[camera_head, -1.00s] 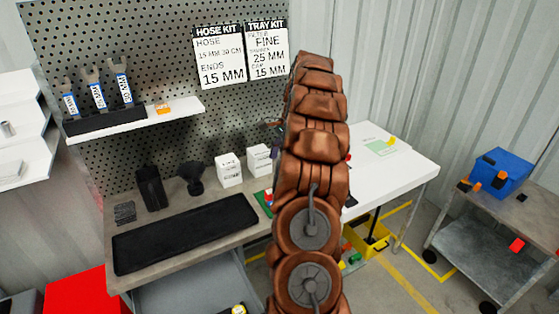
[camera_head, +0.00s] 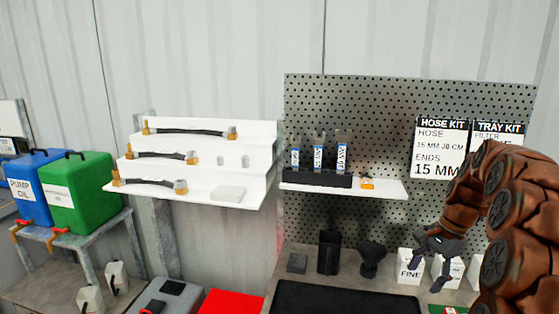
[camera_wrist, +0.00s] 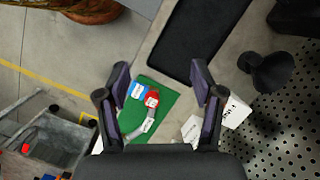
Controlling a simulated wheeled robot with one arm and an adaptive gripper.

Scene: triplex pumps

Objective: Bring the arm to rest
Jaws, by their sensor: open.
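My arm shows at the right of the head view, folded over at its top with its end hanging down. My gripper (camera_head: 430,268) is in front of the white boxes at the right of the workbench (camera_head: 290,262). In the wrist view my gripper (camera_wrist: 160,72) is open, with its two fingers spread and nothing between them. Below it lies a green mat (camera_wrist: 178,108) with a blue piece (camera_wrist: 138,91), a red piece (camera_wrist: 152,98) and a grey bent hose piece (camera_wrist: 134,132). My gripper hangs above the mat, apart from it.
A black tray (camera_head: 340,300) lies on the bench, beside a black holder (camera_head: 329,252) and a black funnel-like stand (camera_head: 372,260). A white box marked FINE (camera_head: 410,267) stands near my gripper. Tiered hose shelves (camera_head: 195,165) and a green canister (camera_head: 80,195) are left.

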